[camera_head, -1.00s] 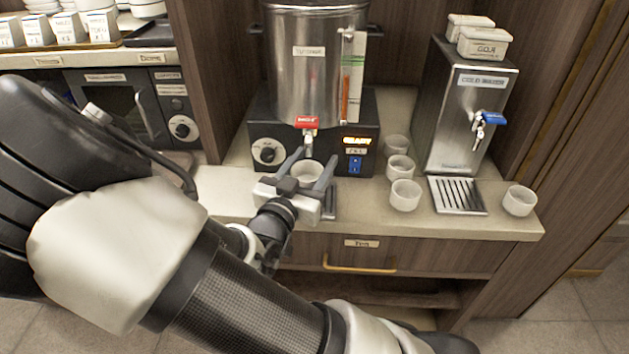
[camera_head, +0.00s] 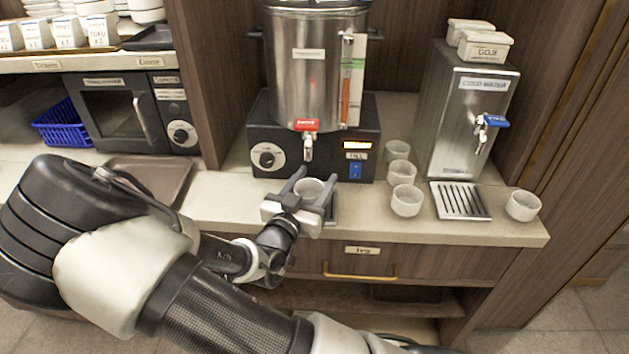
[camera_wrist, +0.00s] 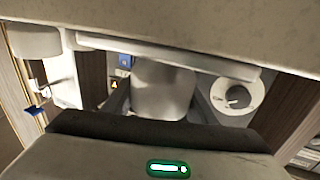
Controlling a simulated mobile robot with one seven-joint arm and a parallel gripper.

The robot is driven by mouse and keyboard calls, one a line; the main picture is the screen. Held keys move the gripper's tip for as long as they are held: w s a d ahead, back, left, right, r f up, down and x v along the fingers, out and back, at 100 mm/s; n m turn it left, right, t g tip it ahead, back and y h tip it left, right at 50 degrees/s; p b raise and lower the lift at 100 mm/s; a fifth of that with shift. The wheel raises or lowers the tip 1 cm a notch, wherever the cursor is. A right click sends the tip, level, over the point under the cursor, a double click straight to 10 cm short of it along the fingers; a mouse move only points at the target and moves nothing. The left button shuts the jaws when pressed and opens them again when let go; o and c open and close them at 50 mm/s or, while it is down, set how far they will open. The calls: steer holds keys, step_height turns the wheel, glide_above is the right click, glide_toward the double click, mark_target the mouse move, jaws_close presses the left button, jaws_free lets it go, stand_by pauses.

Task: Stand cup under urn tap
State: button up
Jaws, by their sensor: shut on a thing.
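The urn (camera_head: 305,70) is a steel cylinder on a black base. Its tap (camera_head: 308,146) has a red handle and points down at the front. My gripper (camera_head: 309,187) is shut on a white cup (camera_head: 308,191), one finger on each side. The cup is upright, below and slightly in front of the tap. The cup (camera_wrist: 163,92) also shows between the fingers in the wrist view. A drip tray lies under it, mostly hidden by my gripper, so I cannot tell whether the cup touches it.
Several white cups (camera_head: 405,201) stand to the right. The cold water dispenser (camera_head: 470,110) has a slotted drip tray (camera_head: 460,200) and a blue tap (camera_head: 488,122). The counter's front edge lies just before my gripper. A brown tray (camera_head: 150,180) lies at the left.

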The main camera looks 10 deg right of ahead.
steer(key=shift+f, duration=0.1)
steer(key=shift+f, duration=0.15)
steer(key=o, duration=1.2)
steer(key=shift+c, duration=0.2)
steer(key=shift+r, duration=0.2)
steer(key=shift+s+a+r, duration=0.1)
steer(key=v, duration=1.1)
steer(key=shift+s+a+p, duration=0.2)
steer(key=shift+s+p, duration=0.15)
steer(key=shift+p, duration=0.05)
